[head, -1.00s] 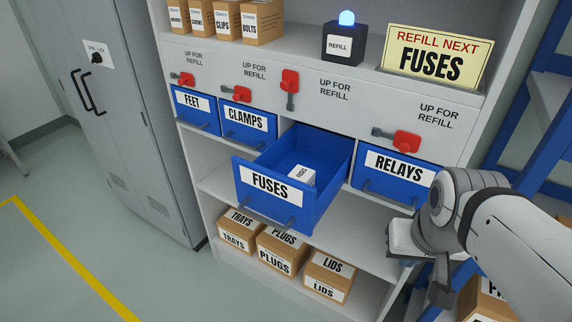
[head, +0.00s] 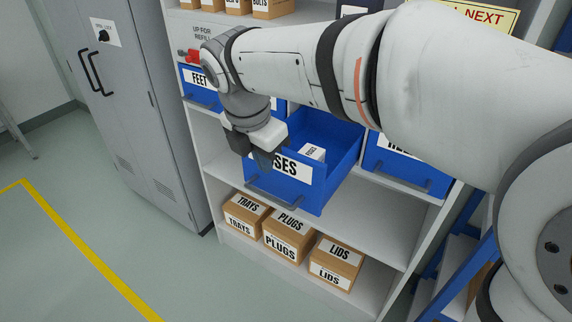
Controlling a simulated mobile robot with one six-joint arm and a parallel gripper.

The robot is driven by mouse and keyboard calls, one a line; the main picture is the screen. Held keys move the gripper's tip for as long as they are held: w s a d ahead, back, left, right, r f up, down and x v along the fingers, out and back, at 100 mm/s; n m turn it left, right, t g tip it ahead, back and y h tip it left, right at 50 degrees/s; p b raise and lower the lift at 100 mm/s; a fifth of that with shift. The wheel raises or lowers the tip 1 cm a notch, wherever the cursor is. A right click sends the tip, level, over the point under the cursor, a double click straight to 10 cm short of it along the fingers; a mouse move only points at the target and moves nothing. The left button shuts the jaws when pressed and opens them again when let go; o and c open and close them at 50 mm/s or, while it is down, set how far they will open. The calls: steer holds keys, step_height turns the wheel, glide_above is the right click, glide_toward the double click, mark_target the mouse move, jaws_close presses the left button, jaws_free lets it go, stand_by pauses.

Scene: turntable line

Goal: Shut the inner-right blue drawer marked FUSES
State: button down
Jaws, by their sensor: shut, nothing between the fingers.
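The blue FUSES drawer (head: 315,190) is pulled out of the shelf unit, with a small white-labelled box (head: 312,152) inside. Its front carries a white label, partly hidden by my gripper, and a grey handle. My gripper (head: 254,163) points down at the upper left of the drawer front, covering the first letters of the label. It is shut and empty. I cannot tell whether it touches the front.
The blue FEET drawer (head: 199,80) and the RELAYS drawer (head: 408,164) sit in the unit on either side. Cardboard boxes TRAYS (head: 241,226), PLUGS (head: 281,249) and LIDS (head: 330,275) stand on the shelf below. A grey locker (head: 135,110) stands left. The floor in front is clear.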

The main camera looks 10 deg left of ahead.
mark_target(276, 178)
steer(key=shift+n, duration=0.7)
steer(key=x, duration=0.3)
steer(key=w+p+x, duration=0.1)
steer(key=x, duration=0.3)
steer(key=w+x, duration=0.1)
steer(key=x, duration=0.2)
steer(key=shift+w+a, duration=0.1)
steer(key=shift+w, duration=0.6)
